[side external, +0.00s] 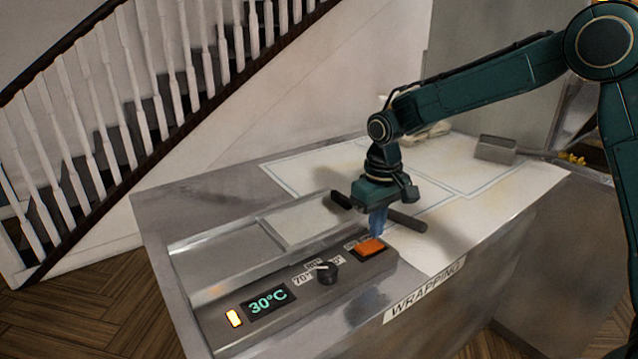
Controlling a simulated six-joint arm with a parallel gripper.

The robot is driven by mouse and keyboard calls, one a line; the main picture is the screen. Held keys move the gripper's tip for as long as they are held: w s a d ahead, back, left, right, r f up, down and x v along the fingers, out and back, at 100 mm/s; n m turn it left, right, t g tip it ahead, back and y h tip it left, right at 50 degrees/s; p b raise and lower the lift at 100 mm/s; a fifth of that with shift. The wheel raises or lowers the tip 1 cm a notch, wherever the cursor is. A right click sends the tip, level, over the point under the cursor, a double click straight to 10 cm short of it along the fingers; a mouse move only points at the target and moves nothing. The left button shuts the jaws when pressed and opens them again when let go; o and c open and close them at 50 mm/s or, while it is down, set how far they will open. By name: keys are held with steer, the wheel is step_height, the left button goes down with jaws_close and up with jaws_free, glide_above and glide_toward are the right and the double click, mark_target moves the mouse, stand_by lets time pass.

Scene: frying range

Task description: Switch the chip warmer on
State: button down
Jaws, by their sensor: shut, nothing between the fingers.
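The chip warmer (190,246) is a grey metal unit on the near left of the counter. Its sloped front panel holds an orange rocker switch (370,246), a black knob (327,272) and a display (268,302) reading 30°C. A small lamp (234,318) at the panel's left end glows yellow-white. My gripper (377,234) is shut and empty, pointing down with its blue fingertips right at the back edge of the orange switch. I cannot tell whether they touch it. The fingers partly cover the label behind the switch.
A dark bar-shaped handle (341,200) and a rod lie close beside my gripper. A pale sheet with outlined areas (490,200) covers the counter's right part, with a WRAPPING label (425,290) on the front edge. A grey box (495,149) stands at the back right.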

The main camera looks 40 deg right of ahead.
mark_target(377, 244)
step_height(377, 244, up, 5)
steer(key=shift+r, duration=0.15)
stand_by(0.7)
steer(key=shift+s+r, duration=0.1)
steer(key=s+d+r+t, duration=0.3)
steer(key=s+r, duration=0.6)
steer(key=s, duration=0.3)
steer(key=s+d+f+t, duration=0.1)
steer(key=s+d+t, duration=0.1)
steer(key=s, duration=1.3)
steer(key=shift+t, duration=0.3)
steer(key=shift+d, duration=0.1)
